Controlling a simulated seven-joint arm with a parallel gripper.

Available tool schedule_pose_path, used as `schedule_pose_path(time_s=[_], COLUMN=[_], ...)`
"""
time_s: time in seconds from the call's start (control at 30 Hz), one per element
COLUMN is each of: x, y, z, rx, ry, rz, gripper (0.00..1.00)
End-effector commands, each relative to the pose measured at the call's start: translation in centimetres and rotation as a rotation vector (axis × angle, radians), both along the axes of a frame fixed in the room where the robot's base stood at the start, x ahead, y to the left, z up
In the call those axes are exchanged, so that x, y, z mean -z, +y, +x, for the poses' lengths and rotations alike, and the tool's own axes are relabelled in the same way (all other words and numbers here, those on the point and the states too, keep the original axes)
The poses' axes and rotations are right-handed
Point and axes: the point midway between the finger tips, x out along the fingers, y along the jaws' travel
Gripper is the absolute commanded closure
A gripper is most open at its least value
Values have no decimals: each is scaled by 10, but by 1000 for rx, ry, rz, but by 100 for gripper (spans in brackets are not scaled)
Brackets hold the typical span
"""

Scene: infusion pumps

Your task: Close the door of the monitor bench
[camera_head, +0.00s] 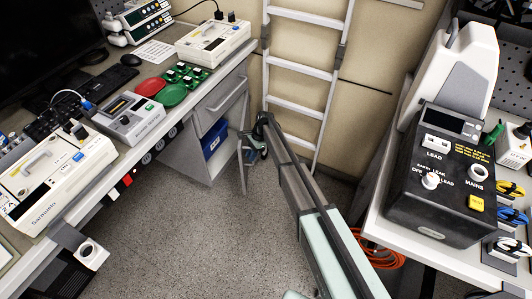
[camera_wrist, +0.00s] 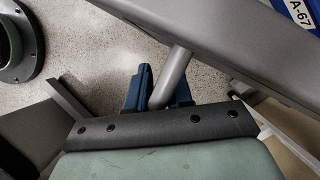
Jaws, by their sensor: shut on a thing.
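The monitor bench's cabinet (camera_head: 195,150) stands under the left bench. Its door (camera_head: 242,165) stands open, seen nearly edge-on beside my gripper in the head view. In the wrist view the door is a grey panel (camera_wrist: 185,25) across the top, with a round grey bar handle (camera_wrist: 172,75) sticking out of it. My gripper (camera_wrist: 162,88) has its blue fingers shut around this handle. In the head view my gripper (camera_head: 255,150) is small and partly hidden by my own arm.
A blue bin (camera_head: 214,140), labelled A-67 in the wrist view (camera_wrist: 297,12), sits inside the cabinet. A ladder (camera_head: 302,60) leans on the back wall close behind my gripper. Orange cable (camera_head: 380,255) lies below the right bench. The speckled floor (camera_head: 190,225) is clear.

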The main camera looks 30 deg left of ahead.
Motion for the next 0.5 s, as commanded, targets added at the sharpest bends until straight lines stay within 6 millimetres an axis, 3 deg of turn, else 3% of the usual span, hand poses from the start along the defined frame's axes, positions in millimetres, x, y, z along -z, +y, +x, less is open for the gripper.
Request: schedule_pose_path(time_s=[0.03, 0.2, 0.5], x=[1, 2, 2], y=[11, 53, 103], z=[-14, -33, -49], rx=[26, 144, 201], ry=[6, 7, 7], rz=[-5, -6, -7], gripper=[100, 100, 100])
